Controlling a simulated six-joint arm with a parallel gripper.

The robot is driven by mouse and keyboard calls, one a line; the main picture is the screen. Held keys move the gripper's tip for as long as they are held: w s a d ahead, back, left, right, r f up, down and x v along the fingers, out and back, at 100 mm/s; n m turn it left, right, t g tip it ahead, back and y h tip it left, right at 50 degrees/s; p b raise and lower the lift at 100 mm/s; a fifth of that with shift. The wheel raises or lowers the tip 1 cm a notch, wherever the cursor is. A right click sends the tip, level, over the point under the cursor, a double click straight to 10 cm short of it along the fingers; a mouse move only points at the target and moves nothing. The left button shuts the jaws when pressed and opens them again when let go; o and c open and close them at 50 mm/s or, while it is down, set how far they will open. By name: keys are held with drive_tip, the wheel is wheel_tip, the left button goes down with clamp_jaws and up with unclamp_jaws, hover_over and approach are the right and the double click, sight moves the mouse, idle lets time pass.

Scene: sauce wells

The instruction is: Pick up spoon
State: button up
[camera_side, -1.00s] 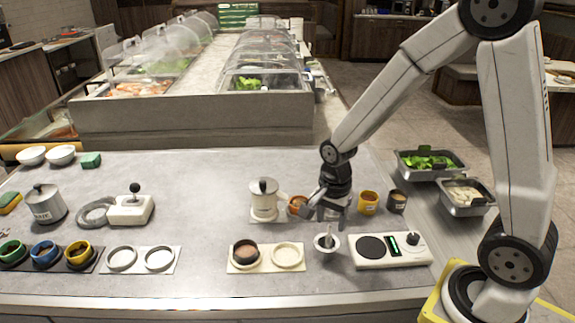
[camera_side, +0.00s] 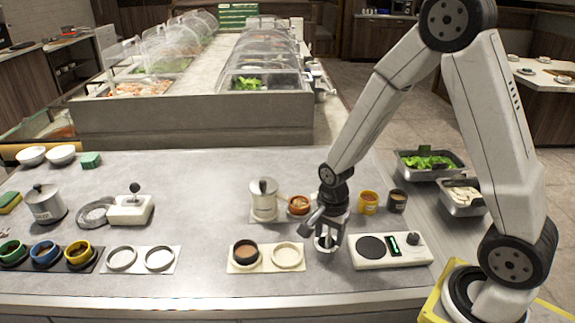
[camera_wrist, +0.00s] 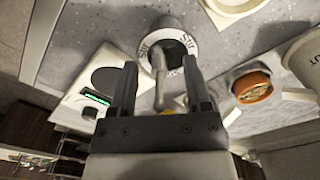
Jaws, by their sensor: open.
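The spoon (camera_wrist: 160,82) stands in a round holder (camera_wrist: 170,42) with a pale rim that carries dark lettering. In the wrist view the spoon's handle rises between the two fingers of my gripper (camera_wrist: 160,75). The fingers are apart, with a gap on both sides of the handle. In the side view my gripper (camera_side: 329,243) points down right over the holder and hides most of it and the spoon.
A white device (camera_side: 390,250) with a dark disc and green display stands just right. A two-well plate (camera_side: 268,270) lies left, one well holding a dark cup (camera_side: 245,253). An orange cup (camera_side: 299,205) and a white pot (camera_side: 264,200) stand behind.

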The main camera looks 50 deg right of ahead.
drive_tip(key=shift+c, duration=0.2)
clamp_jaws()
drive_tip(key=shift+r, duration=0.1)
drive_tip(key=shift+r, duration=4.9)
